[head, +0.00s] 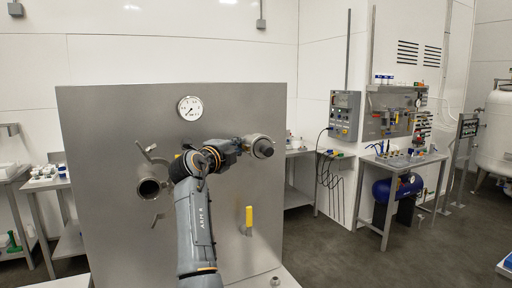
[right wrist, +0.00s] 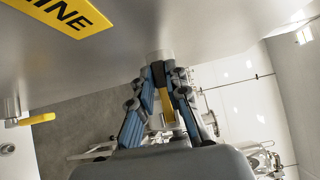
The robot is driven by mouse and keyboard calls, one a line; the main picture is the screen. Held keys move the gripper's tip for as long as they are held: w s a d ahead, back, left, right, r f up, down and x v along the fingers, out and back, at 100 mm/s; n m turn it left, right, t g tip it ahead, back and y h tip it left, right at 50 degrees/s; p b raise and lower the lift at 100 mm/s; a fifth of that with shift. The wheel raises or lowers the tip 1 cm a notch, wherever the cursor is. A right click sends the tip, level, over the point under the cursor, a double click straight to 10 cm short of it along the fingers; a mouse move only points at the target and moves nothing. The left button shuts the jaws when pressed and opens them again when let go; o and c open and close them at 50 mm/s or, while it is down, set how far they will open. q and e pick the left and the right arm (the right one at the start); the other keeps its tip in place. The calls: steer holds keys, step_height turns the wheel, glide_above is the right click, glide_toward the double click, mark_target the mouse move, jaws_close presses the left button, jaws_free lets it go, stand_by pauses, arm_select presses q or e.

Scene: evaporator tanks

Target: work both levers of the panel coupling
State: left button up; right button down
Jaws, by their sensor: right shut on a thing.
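The upright grey metal panel (head: 100,235) carries a round open coupling (head: 148,188) at left, with a metal lever (head: 147,150) standing out above it and another piece below. A second round fitting (head: 262,148) juts out at the right. My right gripper (head: 243,145) reaches it from the left, beside the panel face. In the right wrist view my right gripper (right wrist: 162,62) is shut at the small grey fitting. It appears to hold a lever there; the fingers hide most of it. My left gripper is not in view.
A yellow valve handle (head: 249,217) sticks out low on the panel and also shows in the right wrist view (right wrist: 38,119). A pressure gauge (head: 190,108) sits above. A yellow label (right wrist: 65,14) is close overhead in the wrist view. A workbench (head: 400,160) stands at right.

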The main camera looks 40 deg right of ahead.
steer(key=shift+a+f+n+t, duration=0.15)
steer(key=shift+n+t, duration=0.15)
steer(key=shift+t, duration=0.1)
steer(key=shift+a+n+t+y+b, duration=0.3)
steer(key=shift+n+t+y, duration=0.4)
steer(key=shift+t+y, duration=0.15)
steer(key=shift+s, duration=0.1)
steer(key=shift+s+a+n+t+y+p, duration=0.1)
steer(key=shift+a+n+t+y+p, duration=0.05)
steer(key=shift+n+t+y, duration=0.5)
steer(key=shift+a+n+t+y+p, duration=0.1)
steer(key=shift+n+t+y+p, duration=0.05)
steer(key=shift+n+t+y, duration=0.45)
steer(key=shift+t, duration=0.3)
steer(key=shift+s+a+n+t+y, duration=0.1)
steer(key=shift+a+n+t+y, duration=0.05)
steer(key=shift+n+t+y, duration=0.3)
steer(key=shift+s+a+n+t+y, duration=0.15)
steer(key=shift+n+t+y, duration=0.2)
steer(key=shift+y, duration=0.3)
steer(key=shift+n+y, duration=0.25)
steer(key=shift+y, duration=0.15)
